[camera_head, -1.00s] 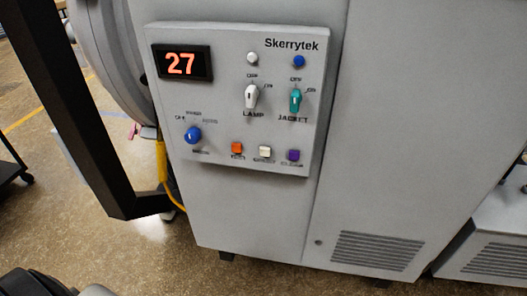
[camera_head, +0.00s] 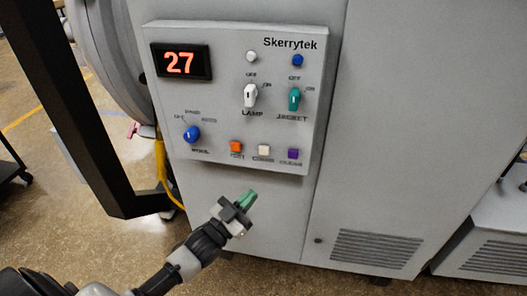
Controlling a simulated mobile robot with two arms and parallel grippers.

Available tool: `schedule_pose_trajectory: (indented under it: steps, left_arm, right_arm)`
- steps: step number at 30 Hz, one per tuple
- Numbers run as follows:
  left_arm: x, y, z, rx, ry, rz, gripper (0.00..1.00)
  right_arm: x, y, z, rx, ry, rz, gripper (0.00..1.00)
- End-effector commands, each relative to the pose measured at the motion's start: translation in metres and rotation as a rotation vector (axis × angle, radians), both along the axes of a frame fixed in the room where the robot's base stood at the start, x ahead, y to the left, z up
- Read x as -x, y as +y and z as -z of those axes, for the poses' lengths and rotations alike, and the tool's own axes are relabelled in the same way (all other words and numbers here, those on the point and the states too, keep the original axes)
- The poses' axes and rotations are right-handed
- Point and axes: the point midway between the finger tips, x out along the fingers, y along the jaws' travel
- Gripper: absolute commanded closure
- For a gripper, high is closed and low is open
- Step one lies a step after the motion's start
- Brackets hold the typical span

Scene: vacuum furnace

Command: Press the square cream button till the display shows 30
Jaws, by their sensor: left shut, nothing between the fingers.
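The square cream button (camera_head: 264,150) sits in the bottom row of the grey control panel (camera_head: 225,110), between a square orange button and a square purple button. The display (camera_head: 181,62) at the panel's top left shows 27 in orange digits. My left gripper (camera_head: 248,197) reaches in from the lower left and is shut, with green fingertips and nothing held. Its tips are below the panel's lower edge, below and a little left of the cream button and apart from it. My right gripper is not in view.
The orange button (camera_head: 236,147) and purple button (camera_head: 293,154) flank the cream one closely. Above are a blue knob (camera_head: 191,134), a white lamp switch (camera_head: 250,96) and a teal jacket switch (camera_head: 294,99). A dark frame post (camera_head: 85,120) and a yellow cable (camera_head: 162,172) stand left.

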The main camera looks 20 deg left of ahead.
Motion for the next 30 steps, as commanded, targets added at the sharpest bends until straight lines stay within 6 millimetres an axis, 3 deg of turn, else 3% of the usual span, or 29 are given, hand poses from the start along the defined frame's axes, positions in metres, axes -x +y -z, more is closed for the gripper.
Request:
schedule_pose_trajectory:
  steps: [3, 9, 22, 30]
  left_arm:
    - [0.004, -0.006, -0.036, 0.014, -0.094, 0.036, 1.0]
    - [0.009, -0.011, -0.06, 0.028, -0.16, 0.064, 1.0]
    - [0.006, -0.01, -0.06, 0.028, -0.162, 0.064, 1.0]
    - [-0.023, -0.003, -0.058, 0.026, -0.164, 0.063, 1.0]
  right_arm:
    - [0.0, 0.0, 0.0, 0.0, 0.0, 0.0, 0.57]
    - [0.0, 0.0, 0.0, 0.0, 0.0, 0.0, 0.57]
    - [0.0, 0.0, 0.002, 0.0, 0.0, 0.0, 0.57]
    - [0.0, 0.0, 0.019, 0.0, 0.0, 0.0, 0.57]
